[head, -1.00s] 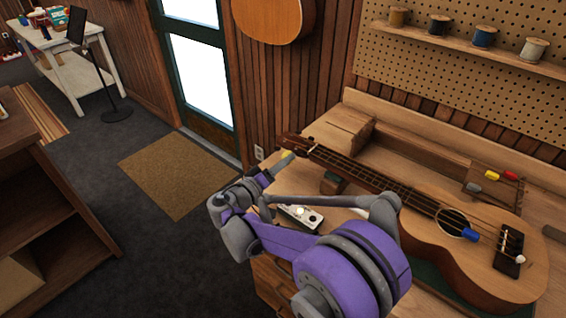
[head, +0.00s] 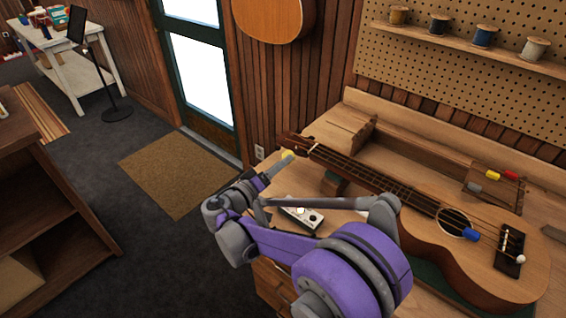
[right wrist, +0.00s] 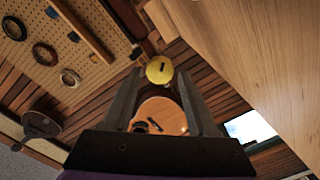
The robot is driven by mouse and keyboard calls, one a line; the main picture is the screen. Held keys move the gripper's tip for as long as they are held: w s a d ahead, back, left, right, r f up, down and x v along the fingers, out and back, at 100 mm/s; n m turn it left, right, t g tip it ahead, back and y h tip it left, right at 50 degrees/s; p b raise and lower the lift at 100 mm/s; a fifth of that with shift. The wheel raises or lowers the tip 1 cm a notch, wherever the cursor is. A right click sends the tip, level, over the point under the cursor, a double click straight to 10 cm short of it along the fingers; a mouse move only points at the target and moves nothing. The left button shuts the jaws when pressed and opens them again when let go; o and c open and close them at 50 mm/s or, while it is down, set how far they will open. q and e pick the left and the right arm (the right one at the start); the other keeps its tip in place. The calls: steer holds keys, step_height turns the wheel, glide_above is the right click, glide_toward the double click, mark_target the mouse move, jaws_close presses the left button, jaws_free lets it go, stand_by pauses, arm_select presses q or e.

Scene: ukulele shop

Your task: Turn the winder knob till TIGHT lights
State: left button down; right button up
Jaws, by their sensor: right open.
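The yellow winder knob (head: 288,154) is at the headstock end of the ukulele (head: 465,238), which lies on the workbench. In the right wrist view the round knob (right wrist: 160,70) has a dark slot and sits between the fingertips, with a gap on each side. My right gripper (head: 279,166) is open beside the knob, and its two fingers (right wrist: 159,78) hold nothing. A small pale box (head: 300,216) with a dark spot lies on the bench below my arm. I cannot read a TIGHT label or see a light lit. My left gripper is not in view.
A wooden block (head: 340,128) stands behind the ukulele's neck. A tray with coloured-handled tools (head: 496,184) is at the back right. Thread spools (head: 438,25) stand on a shelf above. The floor by the mat (head: 180,172) is clear.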

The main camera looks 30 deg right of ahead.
steer(key=v, duration=0.9)
steer(key=shift+a, duration=0.1)
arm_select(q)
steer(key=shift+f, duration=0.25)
